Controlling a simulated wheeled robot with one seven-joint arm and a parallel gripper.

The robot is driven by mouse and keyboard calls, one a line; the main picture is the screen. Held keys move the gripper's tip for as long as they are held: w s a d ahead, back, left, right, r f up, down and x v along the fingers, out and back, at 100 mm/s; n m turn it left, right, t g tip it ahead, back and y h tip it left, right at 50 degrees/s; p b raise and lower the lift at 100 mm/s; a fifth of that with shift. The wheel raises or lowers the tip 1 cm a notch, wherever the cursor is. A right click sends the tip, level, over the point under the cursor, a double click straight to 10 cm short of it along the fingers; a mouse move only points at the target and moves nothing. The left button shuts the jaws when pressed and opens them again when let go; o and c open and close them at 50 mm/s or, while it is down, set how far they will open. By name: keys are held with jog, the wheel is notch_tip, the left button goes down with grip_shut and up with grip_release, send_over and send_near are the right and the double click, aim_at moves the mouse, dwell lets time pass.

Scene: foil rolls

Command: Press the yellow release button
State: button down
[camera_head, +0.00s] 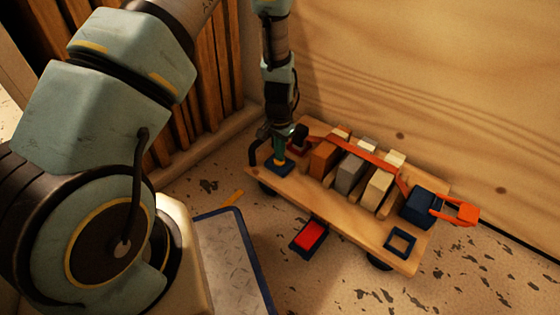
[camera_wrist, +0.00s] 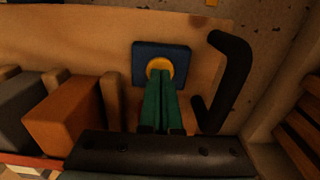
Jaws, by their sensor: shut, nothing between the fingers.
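The yellow button (camera_wrist: 159,65) sits on a square blue base (camera_wrist: 142,60) at the end of a wooden board. In the head view, the blue base (camera_head: 287,171) is at the board's left end, and the button is mostly hidden under my gripper. My gripper (camera_wrist: 158,78) has green fingers, closed together and empty. It points down, its tips overlapping the yellow button in the wrist view. In the head view, my gripper (camera_head: 280,157) stands upright right over the base. I cannot tell whether the tips touch the button or whether it is pushed in.
A black handle (camera_wrist: 236,75) rises beside the base. An orange block (camera_head: 324,160), a grey block (camera_head: 350,172) and a beige block (camera_head: 378,190) stand on the wheeled board (camera_head: 345,216) under an orange strap (camera_head: 372,156). A red pad (camera_head: 311,235) lies in front. A wooden wall is behind.

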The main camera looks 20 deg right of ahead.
jog(key=shift+f, duration=0.35)
jog(key=shift+r+p, duration=1)
jog(key=shift+r, duration=0.15)
jog(key=shift+f, duration=0.1)
jog(key=w+a+r+n+p, duration=0.2)
jog(key=a+r+n, duration=0.1)
jog(key=a+r, duration=0.65)
jog(key=w+a+r+n+p, duration=0.25)
jog(key=a+r, duration=0.35)
jog(key=r, duration=0.7)
jog(key=s+a+r+n+t+p, duration=0.1)
jog(key=s+a+r+n+p, duration=0.2)
jog(key=a+r, duration=0.4)
jog(key=s+a+r+n+t+p, duration=0.1)
jog(key=s+a+r+n, duration=0.2)
jog(key=s+a+r, duration=0.4)
notch_tip(320, 180, up, 38)
jog(key=w+p, duration=0.1)
jog(key=p, duration=3.7)
jog(key=shift+w+a, duration=0.3)
jog(key=shift+a, duration=0.05)
